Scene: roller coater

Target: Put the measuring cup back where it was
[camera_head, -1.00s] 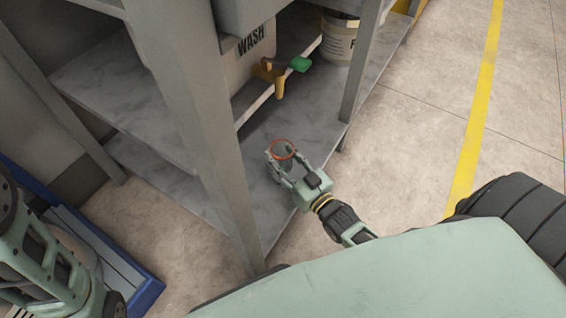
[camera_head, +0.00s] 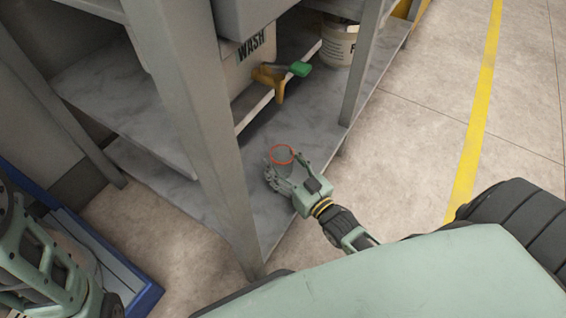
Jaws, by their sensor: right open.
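The measuring cup (camera_head: 282,157) is a clear cup with a red-orange rim. It stands upright on the lower marble-look shelf (camera_head: 258,205), below the tap. My right gripper (camera_head: 283,172) is open, with its fingers spread around or right beside the cup near the shelf's front edge. I cannot tell whether a finger touches the cup. My left arm shows at the lower left, but its gripper is out of view.
A white WASH container (camera_head: 250,62) with a yellow tap and green handle (camera_head: 299,68) sits above. A labelled bucket (camera_head: 338,42) stands further back. Grey rack posts (camera_head: 196,110) flank the opening. A blue-edged tray (camera_head: 140,290) lies on the floor at left.

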